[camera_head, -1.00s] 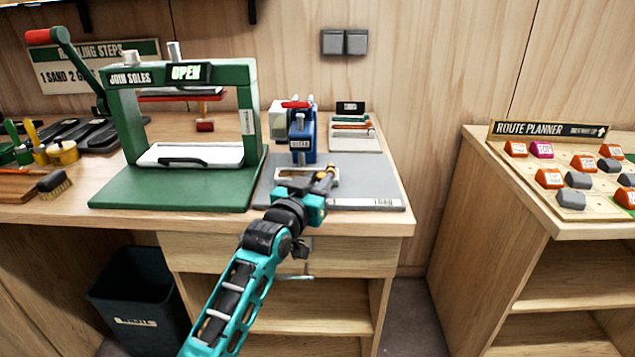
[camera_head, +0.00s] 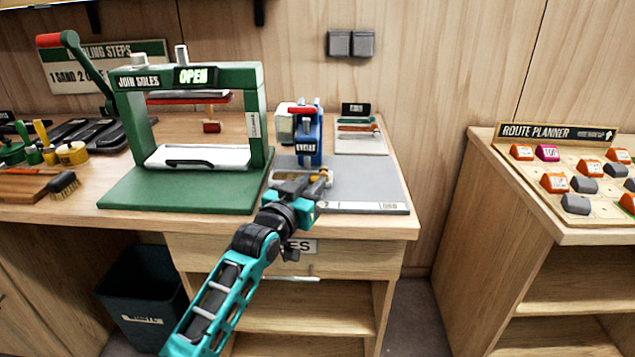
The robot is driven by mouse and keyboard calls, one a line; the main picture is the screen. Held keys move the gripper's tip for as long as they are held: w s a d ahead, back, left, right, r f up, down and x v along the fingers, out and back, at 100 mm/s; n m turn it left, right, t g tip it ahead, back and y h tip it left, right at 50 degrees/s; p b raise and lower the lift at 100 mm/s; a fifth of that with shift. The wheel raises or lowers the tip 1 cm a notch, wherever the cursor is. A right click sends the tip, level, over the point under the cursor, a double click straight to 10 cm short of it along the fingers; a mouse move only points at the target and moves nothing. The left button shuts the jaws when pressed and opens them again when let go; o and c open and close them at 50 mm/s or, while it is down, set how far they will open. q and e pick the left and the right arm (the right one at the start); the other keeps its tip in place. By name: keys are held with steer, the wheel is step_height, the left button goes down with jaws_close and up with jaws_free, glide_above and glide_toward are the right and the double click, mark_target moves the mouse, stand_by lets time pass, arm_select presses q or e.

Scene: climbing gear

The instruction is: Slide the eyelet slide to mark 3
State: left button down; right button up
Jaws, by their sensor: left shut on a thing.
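The blue eyelet press (camera_head: 307,140) with a red lever top stands on a grey base plate (camera_head: 365,180) on the bench. The eyelet slide (camera_head: 287,178) is a small pale piece at the press's front, partly hidden by my gripper. My left gripper (camera_head: 318,183) reaches in from below and is shut on the eyelet slide, just in front of the press. The exact contact is too small to see clearly. My right gripper is out of view.
A green sole press (camera_head: 185,130) showing OPEN stands close on the left. A small tray of tools (camera_head: 358,145) lies behind on the right. The grey plate's right part is clear. A route planner board (camera_head: 556,134) sits on a separate cabinet to the right.

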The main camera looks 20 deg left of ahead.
arm_select(q)
steer(key=shift+a, duration=0.25)
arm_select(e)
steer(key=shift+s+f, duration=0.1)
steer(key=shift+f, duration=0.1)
arm_select(q)
steer(key=c, duration=0.9)
jaws_free()
steer(key=shift+c, duration=0.2)
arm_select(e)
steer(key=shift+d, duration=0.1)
arm_select(q)
steer(key=shift+s, duration=0.6)
steer(key=s+a+p, duration=0.1)
steer(key=s, duration=1)
steer(key=shift+s+a, duration=0.25)
steer(key=shift+s, duration=0.15)
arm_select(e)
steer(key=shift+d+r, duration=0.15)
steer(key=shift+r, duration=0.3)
